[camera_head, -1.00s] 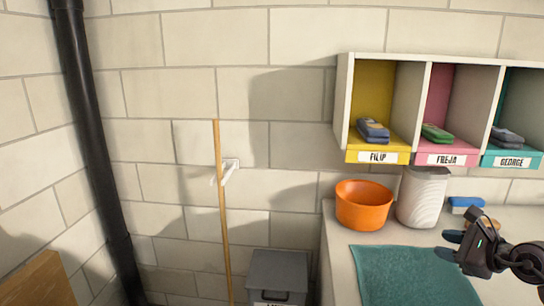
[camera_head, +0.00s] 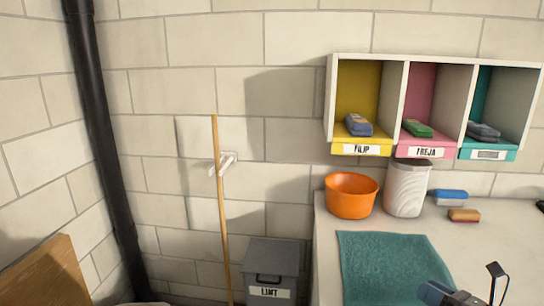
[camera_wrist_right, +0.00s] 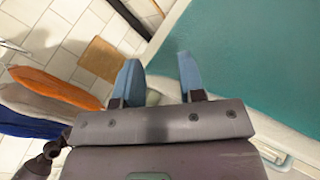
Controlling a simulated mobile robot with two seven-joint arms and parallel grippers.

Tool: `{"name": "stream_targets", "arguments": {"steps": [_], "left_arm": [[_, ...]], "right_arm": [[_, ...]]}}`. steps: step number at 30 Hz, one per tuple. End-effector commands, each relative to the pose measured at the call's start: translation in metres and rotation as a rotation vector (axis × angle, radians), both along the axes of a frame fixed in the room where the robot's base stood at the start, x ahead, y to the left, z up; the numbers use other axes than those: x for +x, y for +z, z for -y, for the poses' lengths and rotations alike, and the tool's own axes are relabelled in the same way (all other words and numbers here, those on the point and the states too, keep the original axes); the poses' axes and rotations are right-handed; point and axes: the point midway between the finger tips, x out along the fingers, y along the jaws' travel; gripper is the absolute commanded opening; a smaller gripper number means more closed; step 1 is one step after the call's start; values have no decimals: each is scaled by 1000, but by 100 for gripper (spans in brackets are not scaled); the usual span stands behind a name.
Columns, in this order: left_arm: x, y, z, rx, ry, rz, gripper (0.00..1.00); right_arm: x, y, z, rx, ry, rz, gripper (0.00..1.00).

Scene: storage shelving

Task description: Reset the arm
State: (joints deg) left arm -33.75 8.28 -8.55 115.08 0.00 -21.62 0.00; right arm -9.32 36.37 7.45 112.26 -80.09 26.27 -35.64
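My right gripper (camera_head: 434,292) is at the bottom edge of the head view, low over the front of the counter and partly cut off. In the right wrist view its two blue fingers (camera_wrist_right: 158,75) stand apart with nothing between them, so it is open and empty. They are beside the edge of the teal towel (camera_wrist_right: 235,60), with tiled floor beyond. My left gripper is not in view.
The teal towel (camera_head: 390,265) lies on the white counter (camera_head: 490,240). An orange bowl (camera_head: 351,196), a white ribbed bin (camera_head: 406,190), a blue-and-white brush (camera_head: 450,195) and a brown sponge (camera_head: 463,215) stand behind it. Wall cubbies (camera_head: 398,147) hang above. Orange, brown and blue hanging cloths (camera_wrist_right: 45,100) show in the wrist view.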

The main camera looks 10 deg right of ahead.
Motion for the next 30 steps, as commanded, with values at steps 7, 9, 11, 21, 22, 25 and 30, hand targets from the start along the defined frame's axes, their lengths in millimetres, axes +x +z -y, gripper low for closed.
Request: {"name": "stream_targets", "arguments": {"steps": [7,9,11,21,22,25,30], "left_arm": [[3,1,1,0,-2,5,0],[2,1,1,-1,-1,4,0],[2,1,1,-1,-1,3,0],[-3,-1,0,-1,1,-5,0],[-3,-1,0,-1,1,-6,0],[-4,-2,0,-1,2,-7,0],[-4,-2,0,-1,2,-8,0]], "right_arm": [[-40,-51,-17,746,-205,-190,36],[-52,-69,-20,952,-277,-251,36],[-64,-85,-23,1127,-344,-305,36],[-144,-189,-66,2057,-791,-629,36],[-151,-196,-71,2121,-829,-654,36],[-170,-215,-90,2297,-935,-726,36],[-187,-229,-108,2450,-1033,-793,36]]}}
